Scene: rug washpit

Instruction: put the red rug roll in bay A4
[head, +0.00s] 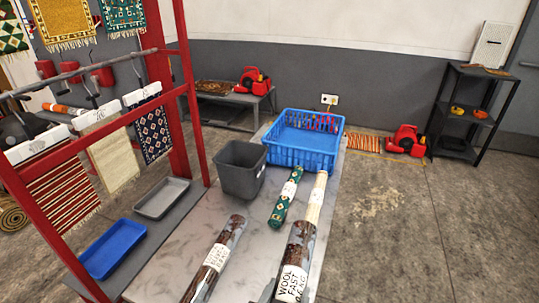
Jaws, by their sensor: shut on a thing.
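Two dark red-brown rug rolls in clear wrap with white labels show in the head view. One roll (214,262) lies on the grey table to the left. The other roll (301,237) is at the bottom centre, its label starting with "WOOL FAST". I cannot tell for sure which the task calls red. My gripper (269,290) shows only as a grey piece at the bottom edge, against the left side of the right roll, and is shut on it. The far finger is hidden. No bay marked A4 is readable.
A green patterned roll (286,196) and a cream roll (317,195) lie farther up the table (185,238). Behind them stand a grey bin (241,170) and a blue crate (303,140). A red-framed rack (188,95) with hanging rugs stands left.

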